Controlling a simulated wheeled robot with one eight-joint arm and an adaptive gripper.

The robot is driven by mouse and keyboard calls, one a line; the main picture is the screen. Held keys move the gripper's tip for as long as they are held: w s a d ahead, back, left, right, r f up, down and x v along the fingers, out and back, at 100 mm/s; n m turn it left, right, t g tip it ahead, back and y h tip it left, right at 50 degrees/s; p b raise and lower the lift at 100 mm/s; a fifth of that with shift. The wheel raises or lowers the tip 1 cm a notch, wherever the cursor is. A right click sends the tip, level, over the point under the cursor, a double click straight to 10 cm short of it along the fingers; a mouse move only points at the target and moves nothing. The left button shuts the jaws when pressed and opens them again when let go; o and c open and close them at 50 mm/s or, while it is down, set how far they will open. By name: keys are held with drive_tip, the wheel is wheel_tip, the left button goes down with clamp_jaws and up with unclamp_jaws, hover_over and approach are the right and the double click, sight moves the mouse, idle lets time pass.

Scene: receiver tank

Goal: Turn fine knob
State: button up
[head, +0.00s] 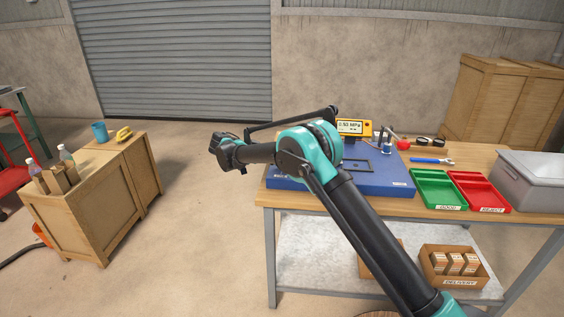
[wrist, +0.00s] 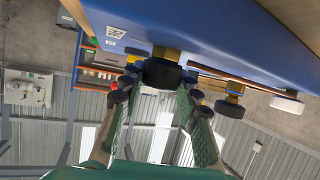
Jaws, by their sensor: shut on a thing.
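In the wrist view a black round knob (wrist: 161,73) sits on a brass stem at the edge of a blue panel (wrist: 190,30). My gripper (wrist: 161,92) is shut on this knob, with one fingertip on each side of it. I cannot read a label that marks it as the fine knob. In the head view the blue unit (head: 388,182) lies on the bench, and a yellow gauge (head: 352,127) reads about 0.50 MPa, blurred. My arm crosses in front of the unit, and the grip on the knob is not clear there.
Another black knob (wrist: 228,109) and a white round part (wrist: 286,105) are right of my fingers. A green tray (head: 437,188), a red tray (head: 480,190) and a grey bin (head: 535,180) stand on the bench's right. Wooden crates (head: 90,200) stand left, with open floor between.

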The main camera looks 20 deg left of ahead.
drive_tip(key=o, duration=1.2)
drive_tip(key=shift+r, duration=0.1)
wheel_tip(320, 180, up, 10)
drive_tip(key=shift+f, duration=0.15)
drive_tip(key=shift+w+d, duration=0.1)
drive_tip(key=shift+d, duration=0.05)
